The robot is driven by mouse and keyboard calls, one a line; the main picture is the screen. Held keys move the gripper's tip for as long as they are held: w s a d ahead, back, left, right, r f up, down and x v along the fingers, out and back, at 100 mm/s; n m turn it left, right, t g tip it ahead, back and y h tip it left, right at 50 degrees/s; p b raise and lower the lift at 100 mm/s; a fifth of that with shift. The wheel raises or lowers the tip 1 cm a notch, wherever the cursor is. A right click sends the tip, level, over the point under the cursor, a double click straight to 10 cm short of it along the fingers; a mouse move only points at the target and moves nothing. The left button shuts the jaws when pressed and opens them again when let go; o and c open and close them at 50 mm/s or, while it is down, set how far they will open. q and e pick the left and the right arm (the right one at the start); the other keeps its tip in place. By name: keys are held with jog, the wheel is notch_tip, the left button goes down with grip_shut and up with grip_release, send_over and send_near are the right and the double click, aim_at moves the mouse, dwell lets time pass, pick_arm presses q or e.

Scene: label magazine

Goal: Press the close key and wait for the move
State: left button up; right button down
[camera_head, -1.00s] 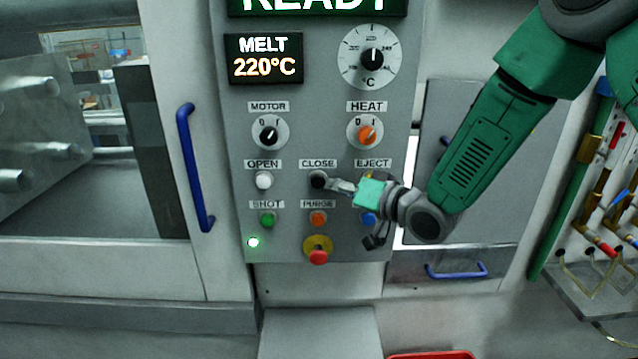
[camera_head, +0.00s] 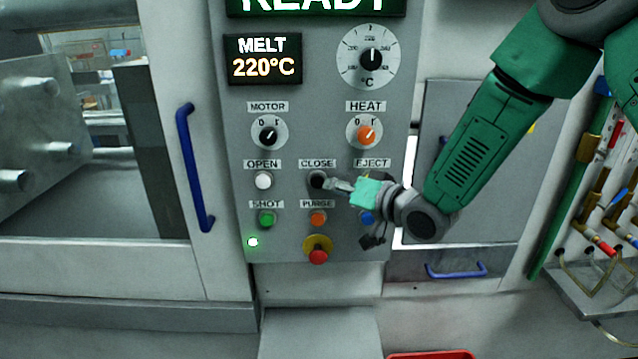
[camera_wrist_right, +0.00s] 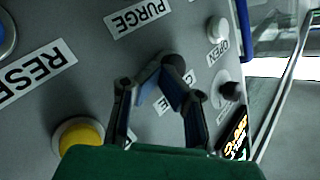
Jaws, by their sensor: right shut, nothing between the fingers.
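The black CLOSE key (camera_head: 317,179) sits mid-panel under its label, right of the white OPEN key (camera_head: 263,181). My right gripper (camera_head: 332,184) is shut and empty, its tips at the CLOSE key from the right, seemingly touching it. In the right wrist view, my fingertips (camera_wrist_right: 163,72) meet in front of the black key (camera_wrist_right: 176,64) and partly hide it and its label. A metal plate with round bars (camera_head: 60,110) shows inside the machine's window at the left. The display (camera_head: 315,4) reads READY. My left gripper is not in view.
The panel also bears MOTOR (camera_head: 268,133) and HEAT (camera_head: 365,132) knobs, a green SHOT key (camera_head: 267,218), an orange PURGE key (camera_head: 318,218) and a red stop button (camera_head: 318,256). A blue door handle (camera_head: 195,168) stands left. Hoses (camera_head: 606,245) hang at the right.

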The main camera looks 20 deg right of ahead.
jog(key=shift+s+a+r, duration=0.1)
jog(key=shift+s+a, duration=0.25)
jog(key=shift+a, duration=0.35)
jog(key=shift+s+a+r, duration=0.1)
jog(key=shift+s+a, duration=0.25)
jog(key=shift+a, duration=0.35)
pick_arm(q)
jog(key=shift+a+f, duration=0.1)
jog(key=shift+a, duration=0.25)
pick_arm(e)
jog(key=shift+s+a, duration=0.25)
jog(key=shift+a, duration=0.5)
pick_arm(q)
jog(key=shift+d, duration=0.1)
pick_arm(e)
jog(key=shift+d, duration=0.15)
jog(key=shift+s+a, duration=0.25)
jog(key=shift+s, duration=0.55)
jog(key=shift+s+a, duration=0.25)
jog(key=shift+s, duration=0.55)
jog(key=shift+s+a, duration=0.25)
jog(key=shift+s, duration=0.55)
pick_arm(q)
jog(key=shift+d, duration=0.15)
pick_arm(e)
jog(key=shift+d, duration=0.25)
